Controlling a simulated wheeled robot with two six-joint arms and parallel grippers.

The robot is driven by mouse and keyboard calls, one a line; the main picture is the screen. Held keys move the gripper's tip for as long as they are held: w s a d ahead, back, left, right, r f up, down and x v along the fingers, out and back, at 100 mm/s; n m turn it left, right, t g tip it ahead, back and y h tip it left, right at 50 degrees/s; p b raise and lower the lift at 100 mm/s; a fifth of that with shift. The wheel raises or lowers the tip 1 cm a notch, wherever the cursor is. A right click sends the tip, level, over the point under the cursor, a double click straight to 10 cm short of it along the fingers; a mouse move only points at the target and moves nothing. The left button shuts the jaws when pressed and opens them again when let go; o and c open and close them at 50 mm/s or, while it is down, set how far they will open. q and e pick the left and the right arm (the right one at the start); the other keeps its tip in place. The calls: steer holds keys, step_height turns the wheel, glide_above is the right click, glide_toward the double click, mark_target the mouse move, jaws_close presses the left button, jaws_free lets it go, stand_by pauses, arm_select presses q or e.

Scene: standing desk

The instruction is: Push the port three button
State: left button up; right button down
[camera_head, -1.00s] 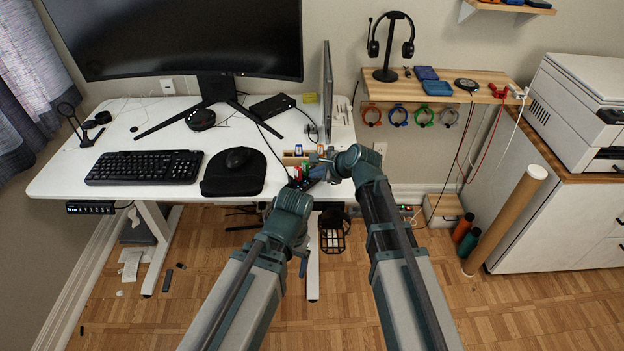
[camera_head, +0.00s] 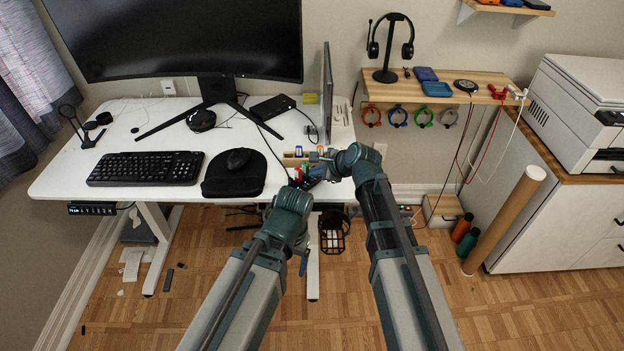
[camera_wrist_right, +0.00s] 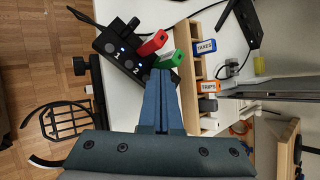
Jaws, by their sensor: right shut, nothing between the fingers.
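A black USB hub (camera_wrist_right: 124,63) lies at the desk's edge in the right wrist view, with a row of round buttons and small lit lights. A red stick (camera_wrist_right: 152,43) and a green stick (camera_wrist_right: 170,59) are plugged into its side. My right gripper (camera_wrist_right: 160,74) is shut and empty; its tips are over the hub's lower end, beside the green stick. They hide part of the hub, and I cannot tell whether they touch a button. In the head view the right gripper (camera_head: 317,172) is small, at the desk's front right corner. My left gripper is not visible.
A wooden organizer (camera_wrist_right: 193,75) with labelled blue and orange tags stands beside the hub. A mouse (camera_head: 238,158) on its black pad and a keyboard (camera_head: 145,168) lie to the left. A thin upright panel (camera_head: 327,92) stands behind.

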steer(key=shift+r, duration=0.1)
step_height(320, 180, up, 6)
steer(key=p, duration=0.6)
steer(key=s+d+n+g+h+p, duration=0.2)
steer(key=s+n+g+h+p, duration=0.1)
steer(key=s+n, duration=0.8)
steer(key=s+d+n+g+h+p, duration=0.3)
steer(key=s+n, duration=0.8)
steer(key=s, duration=0.4)
steer(key=shift+r+g+h+p, duration=0.35)
steer(key=shift+g+h+p, duration=0.25)
steer(key=shift+h+p, duration=0.2)
